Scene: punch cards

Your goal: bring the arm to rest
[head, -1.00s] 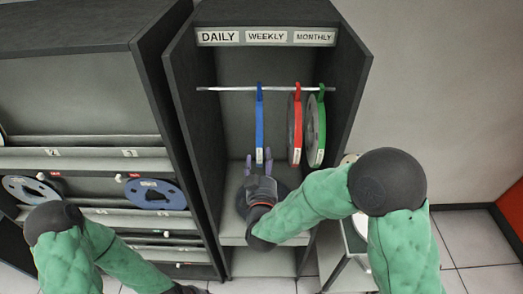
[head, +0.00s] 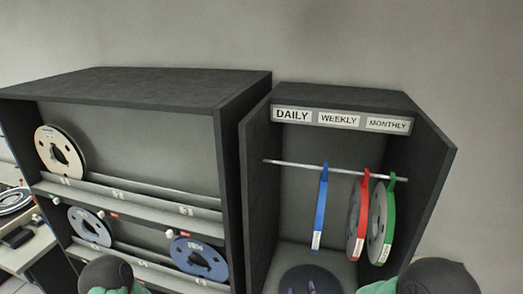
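My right arm shows at the bottom right as a black joint (head: 438,276) and a bit of green sleeve. Two fingertips of my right gripper (head: 301,289) poke up at the bottom edge, apart from each other with nothing between them, in front of a dark reel (head: 312,273) low in the cabinet. The rest of this gripper is cut off. My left arm shows at the bottom left as a black joint (head: 106,273) and a bit of green. My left gripper is out of the picture.
The cabinet (head: 350,101) has a rod (head: 290,163) holding a blue-strapped reel (head: 321,205), a red one (head: 357,222) and a green one (head: 383,225). Labels read DAILY, WEEKLY, MONTHLY. A shelf rack (head: 130,82) on the left holds a cream reel (head: 48,150) and blue-grey reels (head: 197,261).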

